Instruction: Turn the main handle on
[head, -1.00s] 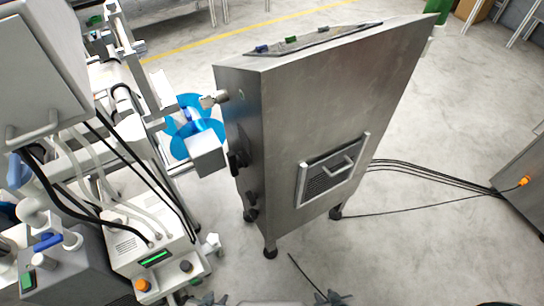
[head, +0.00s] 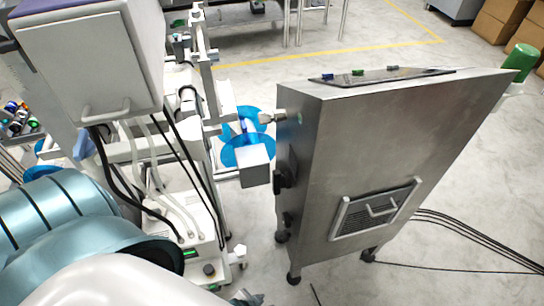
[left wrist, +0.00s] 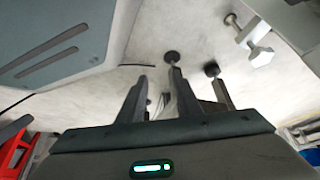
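A tall grey metal cabinet (head: 395,150) stands right of centre in the head view. A larger black handle (head: 283,180) sits on its narrow left face, with a smaller black knob (head: 287,218) below it. I cannot tell which way the handle is turned. My left arm comes in at the lower left, and its gripper (head: 246,298) just shows at the bottom edge, low and apart from the cabinet. In the left wrist view the left gripper's two fingers (left wrist: 158,92) are apart, with nothing seen held between them. My right gripper is out of view.
A white machine with hoses (head: 165,180) and blue reels (head: 248,150) stands close to the cabinet's left, leaving a narrow gap before the handle. Cables (head: 465,240) run along the floor at right. Open floor (head: 410,285) lies in front of the cabinet.

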